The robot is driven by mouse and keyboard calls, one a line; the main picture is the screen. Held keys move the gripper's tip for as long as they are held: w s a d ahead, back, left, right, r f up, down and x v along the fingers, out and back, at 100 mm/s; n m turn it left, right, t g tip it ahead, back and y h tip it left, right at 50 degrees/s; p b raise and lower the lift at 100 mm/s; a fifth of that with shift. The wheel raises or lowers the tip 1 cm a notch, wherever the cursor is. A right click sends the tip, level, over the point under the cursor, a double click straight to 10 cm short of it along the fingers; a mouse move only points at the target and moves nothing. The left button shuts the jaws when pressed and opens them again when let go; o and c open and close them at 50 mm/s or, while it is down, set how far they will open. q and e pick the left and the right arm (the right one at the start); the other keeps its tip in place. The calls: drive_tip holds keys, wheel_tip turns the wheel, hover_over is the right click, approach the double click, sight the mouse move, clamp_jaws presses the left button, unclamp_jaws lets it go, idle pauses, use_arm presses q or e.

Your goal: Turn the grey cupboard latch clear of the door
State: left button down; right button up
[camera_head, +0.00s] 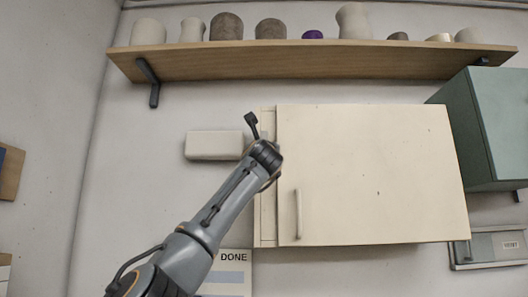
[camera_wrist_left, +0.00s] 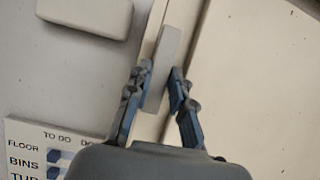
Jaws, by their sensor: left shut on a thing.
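The cream cupboard has a shut-looking door (camera_head: 375,175) with a vertical handle (camera_head: 298,214) near its left edge. In the left wrist view, the grey latch (camera_wrist_left: 167,60) is a flat bar at the frame strip left of the door (camera_wrist_left: 255,75). It runs nearly parallel to the door edge, with a gap between them. My left gripper (camera_wrist_left: 159,82) is shut on the latch, one finger on each side. In the head view, my left gripper (camera_head: 263,146) is at the cupboard's left edge and mostly hides the latch. My right gripper is not in view.
A wooden shelf (camera_head: 290,61) with pots runs above. A pale box-like block (camera_head: 214,145) is left of the gripper, also in the wrist view (camera_wrist_left: 85,13). A green cabinet (camera_head: 495,125) is at right. A chart (camera_head: 235,265) hangs below.

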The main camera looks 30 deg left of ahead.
use_arm(q)
drive_tip(key=c, duration=1.2)
unclamp_jaws()
drive_tip(key=shift+s, duration=0.1)
drive_tip(key=v, duration=1.2)
